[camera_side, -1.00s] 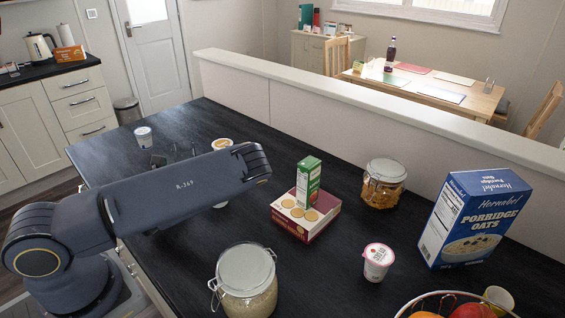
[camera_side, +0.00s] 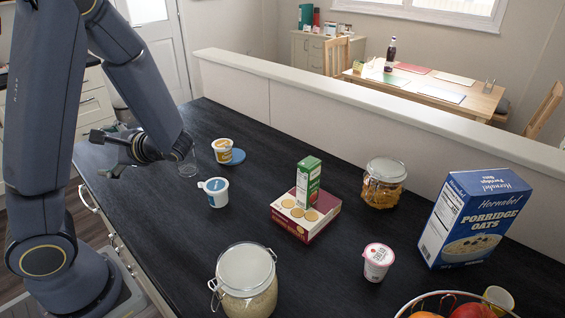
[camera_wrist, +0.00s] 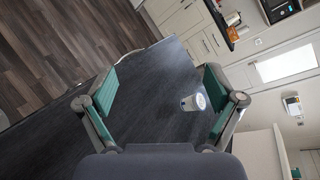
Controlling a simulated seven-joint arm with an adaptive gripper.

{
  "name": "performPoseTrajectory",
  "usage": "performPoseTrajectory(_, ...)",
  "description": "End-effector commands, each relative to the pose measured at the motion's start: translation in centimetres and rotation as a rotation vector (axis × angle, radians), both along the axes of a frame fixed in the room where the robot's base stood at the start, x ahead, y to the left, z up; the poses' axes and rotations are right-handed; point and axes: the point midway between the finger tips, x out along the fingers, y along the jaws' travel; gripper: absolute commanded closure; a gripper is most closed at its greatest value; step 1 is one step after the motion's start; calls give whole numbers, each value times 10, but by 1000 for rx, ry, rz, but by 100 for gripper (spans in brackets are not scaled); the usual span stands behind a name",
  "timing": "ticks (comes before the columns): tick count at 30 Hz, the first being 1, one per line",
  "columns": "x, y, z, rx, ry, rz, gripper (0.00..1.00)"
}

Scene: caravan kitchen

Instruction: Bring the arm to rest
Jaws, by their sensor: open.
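My gripper (camera_side: 112,152) hangs above the left end of the dark worktop (camera_side: 160,225) in the side view, empty. In the wrist view its two green-padded fingers (camera_wrist: 160,88) stand wide apart with nothing between them. A white cup (camera_wrist: 194,102) stands on the worktop beyond the fingers, nearer the right one. In the side view my arm is folded, with its forearm sloping down to the gripper.
Farther right are a glass jar (camera_side: 245,285), a red box (camera_side: 304,222), a pink-labelled pot (camera_side: 377,265) and an oats box (camera_side: 470,222).

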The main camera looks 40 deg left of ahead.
Motion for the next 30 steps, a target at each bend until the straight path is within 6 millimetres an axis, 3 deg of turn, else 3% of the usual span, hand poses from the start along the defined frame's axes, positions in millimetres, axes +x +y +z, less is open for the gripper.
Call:
performPoseTrajectory(4,-11,-51,-10,-319,-292,133,8)
performPoseTrajectory(8,-1,-106,-7,-604,-548,167,8)
performPoseTrajectory(12,18,-165,17,-881,-814,125,8)
performPoseTrajectory(15,27,-198,40,-1026,-966,69,8)
performPoseTrajectory(21,35,-232,70,-1171,-1123,-9,8)
performPoseTrajectory(30,35,-234,72,-1182,-1134,-16,8)
